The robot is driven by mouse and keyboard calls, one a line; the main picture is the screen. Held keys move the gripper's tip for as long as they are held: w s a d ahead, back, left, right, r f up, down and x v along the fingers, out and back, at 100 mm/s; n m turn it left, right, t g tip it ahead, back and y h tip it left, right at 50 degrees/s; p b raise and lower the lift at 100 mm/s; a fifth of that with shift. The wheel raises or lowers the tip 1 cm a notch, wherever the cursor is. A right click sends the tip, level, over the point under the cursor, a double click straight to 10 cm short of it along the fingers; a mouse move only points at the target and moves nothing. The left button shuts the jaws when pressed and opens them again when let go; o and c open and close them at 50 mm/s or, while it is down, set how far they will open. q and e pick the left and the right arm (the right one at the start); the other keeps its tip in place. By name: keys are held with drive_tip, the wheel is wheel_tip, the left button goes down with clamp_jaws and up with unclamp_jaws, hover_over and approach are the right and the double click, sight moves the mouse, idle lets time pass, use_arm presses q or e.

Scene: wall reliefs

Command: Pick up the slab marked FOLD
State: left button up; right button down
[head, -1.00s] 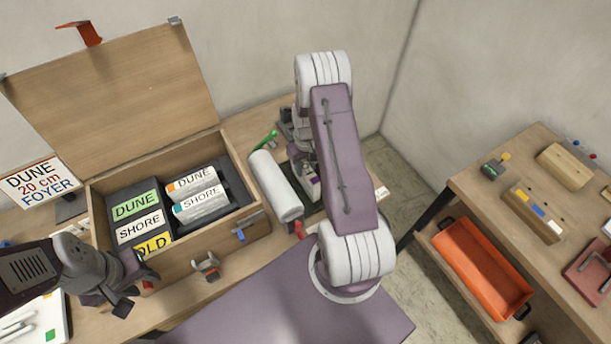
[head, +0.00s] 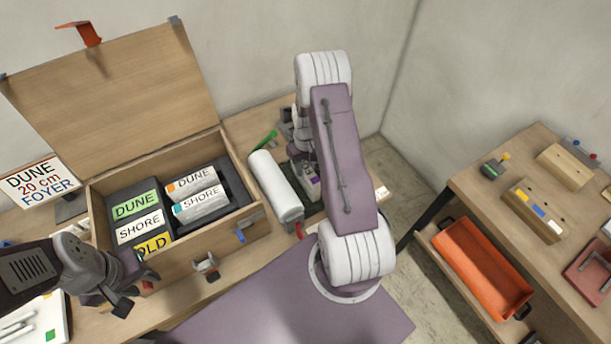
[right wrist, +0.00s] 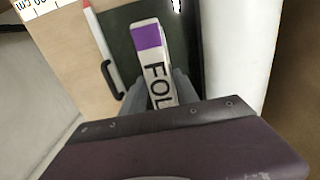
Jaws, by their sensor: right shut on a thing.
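The slab marked FOLD, with a purple end and black letters "FOL" showing, is in the right wrist view (right wrist: 150,55). Its lower end is hidden behind my gripper body. My right gripper (right wrist: 168,90) is shut on it, with a grey finger on each side. In the head view only a bit of purple of this slab (head: 313,181) shows beside my right arm, which hides most of the gripper. My left gripper (head: 136,296) is open and empty in front of the wooden box (head: 190,262). A yellow-labelled slab (head: 153,245) in the box reads "OLD", its left part covered.
The open box also holds DUNE (head: 135,205) and SHORE (head: 140,226) slabs. A white roll (head: 275,187) lies close beside the held slab. A red-and-white pen (right wrist: 101,45) lies on its other side.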

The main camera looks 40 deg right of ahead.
drive_tip(key=shift+w+r, duration=0.1)
idle(0.6)
drive_tip(key=shift+r, duration=0.3)
drive_tip(key=r, duration=0.2)
drive_tip(key=s+r, duration=0.1)
drive_tip(key=r, duration=0.1)
drive_tip(key=shift+d+b, duration=0.15)
drive_tip(key=shift+b, duration=0.2)
drive_tip(key=s+d+r, duration=0.1)
drive_tip(key=s+r, duration=0.5)
drive_tip(key=s, duration=0.4)
drive_tip(key=shift+s+d+b, duration=0.15)
drive_tip(key=shift+s+b, duration=0.2)
